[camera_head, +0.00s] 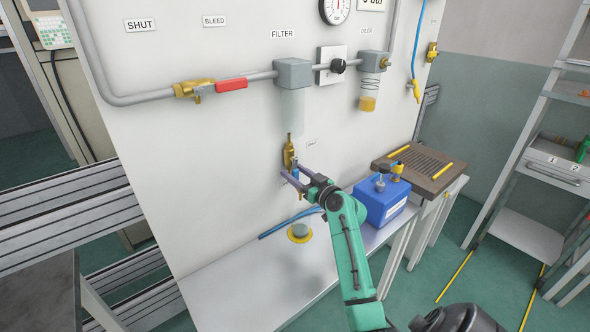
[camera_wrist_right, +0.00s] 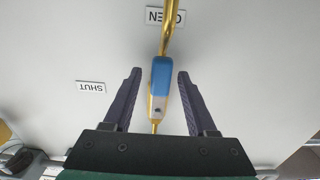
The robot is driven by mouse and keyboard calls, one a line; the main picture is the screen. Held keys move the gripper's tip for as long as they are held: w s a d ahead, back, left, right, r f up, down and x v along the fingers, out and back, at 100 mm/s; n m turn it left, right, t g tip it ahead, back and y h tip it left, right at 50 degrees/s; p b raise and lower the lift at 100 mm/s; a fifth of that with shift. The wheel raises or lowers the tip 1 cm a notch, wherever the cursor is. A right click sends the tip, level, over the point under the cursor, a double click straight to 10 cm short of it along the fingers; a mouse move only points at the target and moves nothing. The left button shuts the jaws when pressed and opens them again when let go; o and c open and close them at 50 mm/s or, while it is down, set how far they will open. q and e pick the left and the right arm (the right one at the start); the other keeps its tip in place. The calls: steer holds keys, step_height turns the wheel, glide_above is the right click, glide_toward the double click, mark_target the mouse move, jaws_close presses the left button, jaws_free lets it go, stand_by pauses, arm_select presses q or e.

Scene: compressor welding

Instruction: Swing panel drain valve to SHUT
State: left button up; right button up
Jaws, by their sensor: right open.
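The panel drain valve (camera_head: 289,153) is brass and hangs below the filter on the white panel. In the right wrist view its blue lever (camera_wrist_right: 160,80) lies in line with the brass pipe (camera_wrist_right: 168,35). An OPEN label (camera_wrist_right: 165,16) is partly behind the pipe, and a SHUT label (camera_wrist_right: 90,88) is off to the left; both appear upside down. My right gripper (camera_head: 293,172) is at the lever. In the right wrist view its open fingers (camera_wrist_right: 159,74) stand on either side of the lever, with gaps showing on both sides.
Above, a pipe carries a red-handled valve (camera_head: 231,84), the filter (camera_head: 292,75) and the oiler (camera_head: 370,75). A workbench (camera_head: 240,290) runs below, with a yellow-rimmed round part (camera_head: 299,233) and a blue box (camera_head: 380,204). Shelving (camera_head: 540,165) stands at right.

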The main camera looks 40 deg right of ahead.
steer(key=shift+w, duration=0.1)
steer(key=shift+c, duration=0.3)
jaws_close()
steer(key=shift+f, duration=0.1)
stand_by(1.0)
